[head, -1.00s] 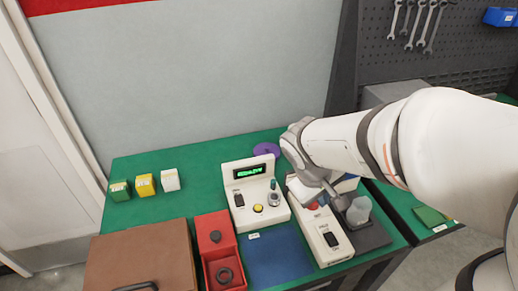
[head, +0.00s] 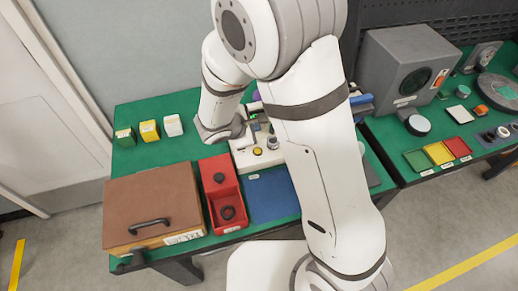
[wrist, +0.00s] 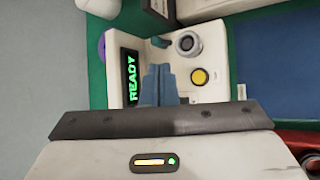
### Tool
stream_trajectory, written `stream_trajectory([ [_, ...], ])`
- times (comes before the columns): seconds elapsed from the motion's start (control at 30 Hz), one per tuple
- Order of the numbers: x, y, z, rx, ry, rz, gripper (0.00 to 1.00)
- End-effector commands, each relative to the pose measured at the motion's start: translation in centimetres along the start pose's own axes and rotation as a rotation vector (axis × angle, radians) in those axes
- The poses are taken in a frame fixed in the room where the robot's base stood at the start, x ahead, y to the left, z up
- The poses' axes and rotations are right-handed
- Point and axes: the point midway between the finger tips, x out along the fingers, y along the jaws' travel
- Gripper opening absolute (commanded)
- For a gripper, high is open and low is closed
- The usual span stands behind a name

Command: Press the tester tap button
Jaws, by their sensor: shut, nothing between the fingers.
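The white tester (wrist: 214,60) shows in the wrist view with its green display (wrist: 131,78) reading READY. On its face are a yellow round button (wrist: 199,77), a grey round fitting (wrist: 187,42) and a dark teal-tipped lever (wrist: 160,43). My gripper (wrist: 159,68) is shut and empty. Its blue-grey fingertips appear over the tester between the display and the yellow button, apart from the button in the picture; I cannot tell their height. In the head view the yellow button (head: 257,151) is visible, while my arm hides parts of the tester.
A red bin (head: 222,190) and a brown box with a handle (head: 150,205) stand left of the blue mat (head: 270,197). Small green, yellow and white boxes (head: 149,130) sit at the back left. A grey machine (head: 400,65) stands on the right bench.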

Motion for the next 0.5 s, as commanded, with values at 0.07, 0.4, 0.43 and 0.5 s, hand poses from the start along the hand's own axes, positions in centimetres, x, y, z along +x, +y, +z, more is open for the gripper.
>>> stream_trajectory([
  [0.07, 0.1, 0.0, 0.0, 0.001, -0.001, -0.001, 0.00],
  [0.4, 1.7, -1.3, -1.1, 0.001, -0.002, -0.004, 0.00],
  [0.43, 2.0, -1.5, -1.3, 0.001, -0.002, -0.004, 0.00],
  [0.5, 2.6, -1.9, -1.8, 0.001, -0.002, -0.003, 0.00],
])
